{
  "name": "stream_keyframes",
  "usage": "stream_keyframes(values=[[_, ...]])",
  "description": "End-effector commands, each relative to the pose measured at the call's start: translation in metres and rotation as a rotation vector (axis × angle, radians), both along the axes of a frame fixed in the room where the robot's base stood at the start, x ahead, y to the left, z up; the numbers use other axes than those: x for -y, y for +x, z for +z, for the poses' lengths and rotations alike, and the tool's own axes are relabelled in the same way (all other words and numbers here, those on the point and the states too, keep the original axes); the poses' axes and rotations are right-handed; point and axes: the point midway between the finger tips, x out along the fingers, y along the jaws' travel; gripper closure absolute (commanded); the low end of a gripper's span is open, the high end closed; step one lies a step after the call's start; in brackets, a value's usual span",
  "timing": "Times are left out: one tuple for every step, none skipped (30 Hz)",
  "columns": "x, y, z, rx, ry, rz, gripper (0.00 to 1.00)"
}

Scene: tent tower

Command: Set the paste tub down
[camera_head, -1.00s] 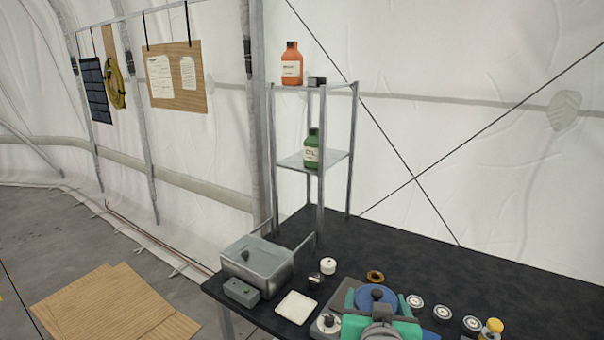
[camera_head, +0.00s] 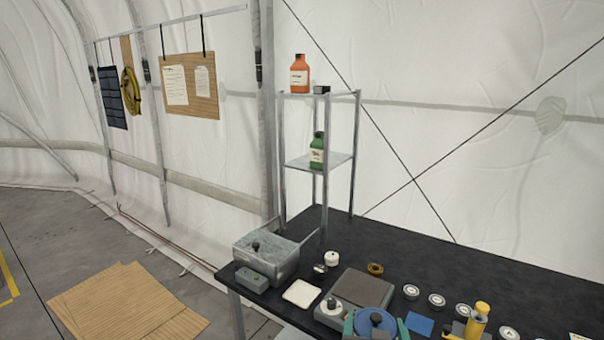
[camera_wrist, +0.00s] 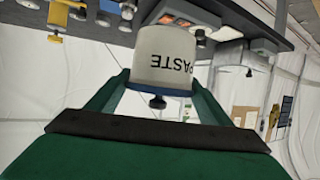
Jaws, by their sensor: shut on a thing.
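The paste tub is a white tub marked PASTE with a blue lid and black knob. In the wrist view the tub (camera_wrist: 168,58) appears upside down, between the two green fingers of my gripper (camera_wrist: 160,88), which is shut on its sides. In the head view its blue lid (camera_head: 376,320) shows at the bottom edge, with my gripper (camera_head: 376,328) on both sides.
On the dark table (camera_head: 400,250) stand a steel basin (camera_head: 268,262), a grey box (camera_head: 252,279), a white square pad (camera_head: 302,293), a brass ring (camera_head: 375,269) and several white discs (camera_head: 411,291). A blue square (camera_head: 420,324) and yellow-topped tool (camera_head: 480,318) lie right. The back of the table is clear.

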Motion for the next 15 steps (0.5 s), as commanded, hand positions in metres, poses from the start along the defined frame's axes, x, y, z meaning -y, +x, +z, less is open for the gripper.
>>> stream_keyframes(values=[[-0.003, -0.001, -0.008, -0.003, 0.002, 0.005, 0.57], [-0.005, -0.001, -0.012, -0.004, 0.003, 0.007, 0.57], [-0.007, -0.001, -0.017, -0.004, 0.002, 0.010, 0.57], [-0.009, -0.001, -0.021, -0.003, 0.002, 0.013, 0.57], [-0.011, -0.002, -0.027, -0.006, 0.002, 0.016, 0.57], [-0.015, -0.002, -0.036, -0.005, 0.003, 0.021, 0.57], [-0.017, -0.002, -0.042, -0.006, 0.004, 0.024, 0.57], [-0.019, -0.003, -0.048, -0.006, 0.004, 0.027, 0.57], [-0.024, -0.003, -0.059, -0.007, 0.005, 0.033, 0.57], [-0.027, -0.004, -0.067, -0.008, 0.004, 0.039, 0.57], [-0.030, -0.004, -0.076, -0.009, 0.004, 0.044, 0.57], [-0.035, -0.005, -0.087, -0.009, 0.004, 0.049, 0.57], [-0.038, -0.005, -0.095, -0.008, 0.004, 0.053, 0.57], [-0.042, -0.006, -0.104, -0.009, 0.005, 0.058, 0.57], [-0.047, -0.007, -0.117, -0.009, 0.004, 0.066, 0.57]])
